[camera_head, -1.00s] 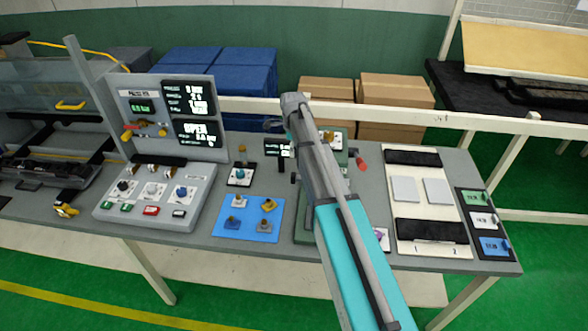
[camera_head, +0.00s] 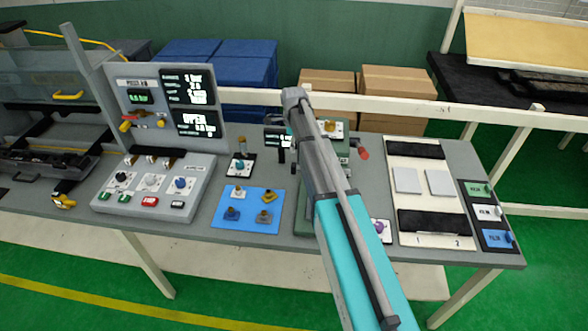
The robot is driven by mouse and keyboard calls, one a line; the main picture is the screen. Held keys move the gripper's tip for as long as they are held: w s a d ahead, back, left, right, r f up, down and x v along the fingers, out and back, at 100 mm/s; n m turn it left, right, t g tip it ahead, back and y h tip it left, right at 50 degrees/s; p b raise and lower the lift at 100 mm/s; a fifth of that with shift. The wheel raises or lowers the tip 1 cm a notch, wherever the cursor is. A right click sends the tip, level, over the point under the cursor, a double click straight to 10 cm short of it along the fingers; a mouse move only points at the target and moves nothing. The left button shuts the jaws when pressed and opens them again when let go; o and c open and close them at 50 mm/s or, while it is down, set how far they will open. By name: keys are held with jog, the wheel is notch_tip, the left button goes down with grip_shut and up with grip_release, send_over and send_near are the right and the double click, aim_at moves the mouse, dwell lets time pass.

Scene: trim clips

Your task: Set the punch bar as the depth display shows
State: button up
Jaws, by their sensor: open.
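A small black depth display (camera_head: 277,138) with white characters stands at the back middle of the bench; its text is too small to read. Just right of it is a green machine (camera_head: 341,150), largely hidden behind my arm. A red-ended bar or handle (camera_head: 362,153) sticks out at the machine's right side; I cannot tell whether this is the punch bar. My arm crosses the picture from the bottom right up to the display, and my gripper is hidden behind it.
A control box (camera_head: 155,185) with knobs and buttons stands on the left, below an upright panel (camera_head: 140,80) with displays. A blue mat (camera_head: 248,222) holds several small knobbed parts. A white board (camera_head: 405,240) with black strips and a column of coloured tags (camera_head: 488,212) lie on the right.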

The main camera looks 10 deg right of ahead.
aim_at(294, 164)
jog(key=shift+f+b, duration=5.2)
jog(key=shift+f, duration=0.3)
grip_shut()
